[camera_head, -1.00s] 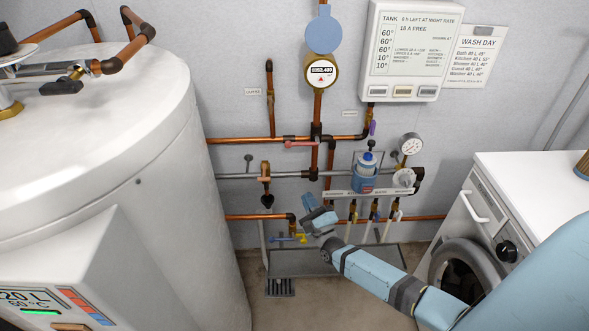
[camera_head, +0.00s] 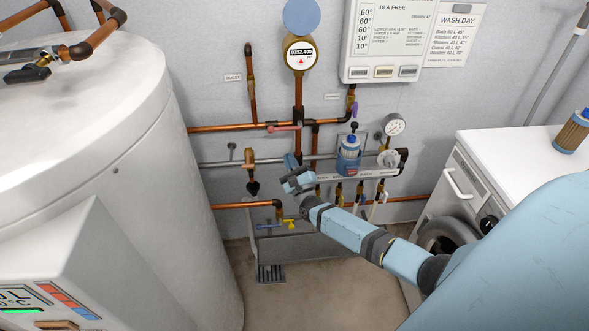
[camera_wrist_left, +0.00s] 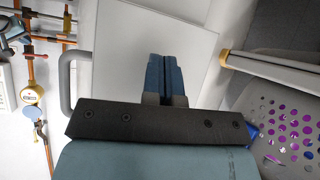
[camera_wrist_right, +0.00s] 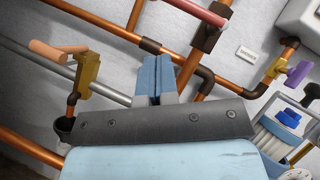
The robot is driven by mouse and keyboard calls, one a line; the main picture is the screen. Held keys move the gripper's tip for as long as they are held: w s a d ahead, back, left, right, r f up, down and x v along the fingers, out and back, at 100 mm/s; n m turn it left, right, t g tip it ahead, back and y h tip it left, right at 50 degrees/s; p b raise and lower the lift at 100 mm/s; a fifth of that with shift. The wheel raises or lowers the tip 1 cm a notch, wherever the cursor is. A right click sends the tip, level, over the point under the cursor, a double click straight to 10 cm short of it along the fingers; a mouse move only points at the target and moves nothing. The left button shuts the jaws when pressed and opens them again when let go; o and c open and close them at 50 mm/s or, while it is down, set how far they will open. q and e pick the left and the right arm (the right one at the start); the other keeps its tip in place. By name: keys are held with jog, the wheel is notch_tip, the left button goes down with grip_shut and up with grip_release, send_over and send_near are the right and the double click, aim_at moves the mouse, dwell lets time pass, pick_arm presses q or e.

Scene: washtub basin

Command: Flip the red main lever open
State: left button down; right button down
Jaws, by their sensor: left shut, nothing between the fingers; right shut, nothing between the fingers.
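The red main lever (camera_head: 284,128) lies roughly level along the copper pipe on the wall, below the round meter. In the right wrist view the red lever (camera_wrist_right: 198,12) shows at the top, above and right of the fingertips. My right gripper (camera_head: 291,160) is shut and empty, just below the lever and apart from it. Its closed blue fingers (camera_wrist_right: 158,64) point toward the pipes. My left gripper (camera_wrist_left: 164,62) is shut and empty in its own wrist view, in front of a white surface; it is outside the head view.
A brass tap (camera_head: 249,163) with a black funnel is left of my right gripper. A blue-capped filter (camera_head: 348,157) and pressure gauge (camera_head: 394,124) are to the right. A white tank (camera_head: 120,130) stands left, a washing machine (camera_head: 510,150) right. Copper pipes run close around the lever.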

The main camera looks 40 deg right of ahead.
pick_arm(q)
jog(key=shift+a+p, duration=0.1)
jog(key=shift+p, duration=0.5)
pick_arm(e)
jog(key=w+r, duration=0.5)
jog(key=shift+a, duration=0.45)
pick_arm(q)
jog(key=shift+r, duration=0.1)
